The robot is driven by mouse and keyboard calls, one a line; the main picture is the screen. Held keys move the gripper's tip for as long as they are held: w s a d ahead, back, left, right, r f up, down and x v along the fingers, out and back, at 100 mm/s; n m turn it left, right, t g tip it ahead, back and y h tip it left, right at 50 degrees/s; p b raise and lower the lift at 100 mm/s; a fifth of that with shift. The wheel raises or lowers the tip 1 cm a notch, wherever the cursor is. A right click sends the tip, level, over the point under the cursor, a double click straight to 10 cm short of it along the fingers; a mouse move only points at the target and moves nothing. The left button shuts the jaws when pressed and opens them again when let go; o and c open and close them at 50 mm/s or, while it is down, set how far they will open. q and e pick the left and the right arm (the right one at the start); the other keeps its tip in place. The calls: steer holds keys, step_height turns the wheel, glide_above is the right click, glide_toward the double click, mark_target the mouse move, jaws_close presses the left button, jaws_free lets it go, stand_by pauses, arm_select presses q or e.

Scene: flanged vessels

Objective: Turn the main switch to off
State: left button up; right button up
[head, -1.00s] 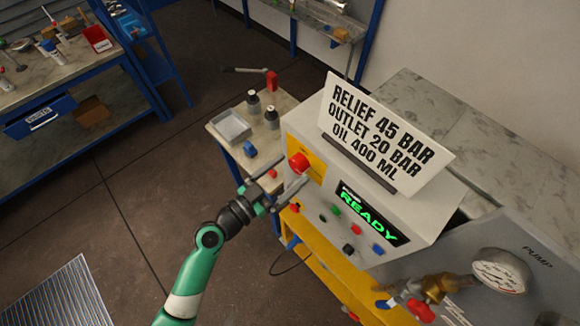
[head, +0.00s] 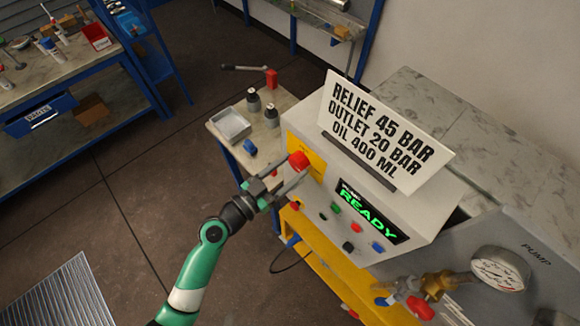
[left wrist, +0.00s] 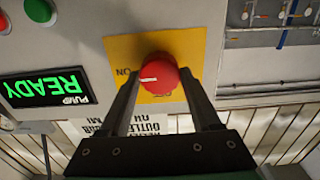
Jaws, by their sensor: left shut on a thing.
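The main switch is a red round knob (head: 299,160) on a yellow plate (head: 313,168) at the left of the control box front. In the left wrist view the knob (left wrist: 160,76) has a white mark at its left, towards the word ON on the yellow plate (left wrist: 118,52). A second label below the knob is mostly hidden. My left gripper (head: 293,167) is at the knob, with one finger on each side. In the left wrist view the gripper (left wrist: 160,80) is shut on the knob. My right gripper is not in view.
The control box has a green READY display (head: 369,212) and several coloured buttons below it. A sign board (head: 385,133) stands on top. A side table with a grey tray (head: 230,125) and bottles is behind. A gauge (head: 500,268) is at the right.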

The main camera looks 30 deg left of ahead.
arm_select(q)
steer(key=n, duration=0.3)
steer(key=shift+n, duration=0.3)
steer(key=n, duration=0.4)
steer(key=shift+n, duration=0.3)
steer(key=n, duration=0.4)
steer(key=shift+n, duration=0.3)
steer(key=n+p, duration=0.1)
steer(key=n, duration=0.4)
steer(key=o, duration=1.4)
